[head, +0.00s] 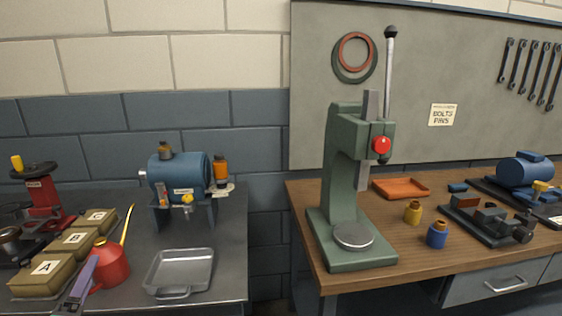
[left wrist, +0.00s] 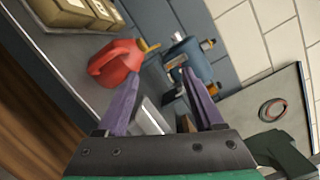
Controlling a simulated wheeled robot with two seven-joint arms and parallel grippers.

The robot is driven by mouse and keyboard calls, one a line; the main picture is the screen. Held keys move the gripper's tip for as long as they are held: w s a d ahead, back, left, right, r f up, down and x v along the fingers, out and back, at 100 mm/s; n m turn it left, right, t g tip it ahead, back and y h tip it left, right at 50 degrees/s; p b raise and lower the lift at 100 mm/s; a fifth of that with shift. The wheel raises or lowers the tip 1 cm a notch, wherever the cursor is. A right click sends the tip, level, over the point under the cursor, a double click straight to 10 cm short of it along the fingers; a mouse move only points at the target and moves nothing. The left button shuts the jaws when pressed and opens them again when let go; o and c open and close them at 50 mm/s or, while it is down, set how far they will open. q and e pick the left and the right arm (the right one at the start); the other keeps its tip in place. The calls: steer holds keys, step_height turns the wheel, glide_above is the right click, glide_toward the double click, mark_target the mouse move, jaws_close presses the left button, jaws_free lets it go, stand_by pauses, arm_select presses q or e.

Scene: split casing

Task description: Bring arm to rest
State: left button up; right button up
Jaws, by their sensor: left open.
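My left gripper (head: 79,286) shows at the lower left of the head view as a purple finger in front of the left bench. In the left wrist view its two purple fingers (left wrist: 160,76) are spread apart with nothing gripped between them. The gripper is near the red oil can (head: 110,265), which also shows in the left wrist view (left wrist: 115,62); I cannot tell whether they touch. The blue casing (head: 180,175) sits on a dark stand at the back of the left bench, apart from the gripper. My right gripper is in neither view.
Labelled boxes (head: 42,278) stand at the left, with a red tool (head: 42,196) behind. A metal tray (head: 180,270) lies at the left bench's front. A green press (head: 343,185) stands on the wooden bench (head: 395,262) beside small pots and an orange tray (head: 400,188). A gap separates the benches.

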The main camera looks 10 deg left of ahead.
arm_select(q)
steer(key=d+f+n+g+h, duration=0.2)
steer(key=d+f+n+g, duration=0.15)
steer(key=f+n, duration=0.45)
steer(key=d+f+n+g+h, duration=0.25)
steer(key=f+n+g, duration=0.2)
steer(key=f, duration=0.55)
steer(key=s+d+f+n+g+h, duration=0.2)
steer(key=s+d+f+h, duration=0.15)
steer(key=d, duration=0.45)
steer(key=s+d+f+n+g+h, duration=0.1)
steer(key=s+d+f+g+h, duration=0.2)
steer(key=d, duration=0.5)
step_height(320, 180, down, 21)
steer(key=y+p, duration=0.2)
steer(key=s+a+f+g, duration=0.1)
steer(key=s+a+f, duration=0.1)
steer(key=s+f, duration=0.5)
steer(key=s+a+f+g+p, duration=0.1)
steer(key=s+a+f, duration=0.1)
steer(key=s+f, duration=0.5)
steer(key=s, duration=0.4)
steer(key=shift+f, duration=0.15)
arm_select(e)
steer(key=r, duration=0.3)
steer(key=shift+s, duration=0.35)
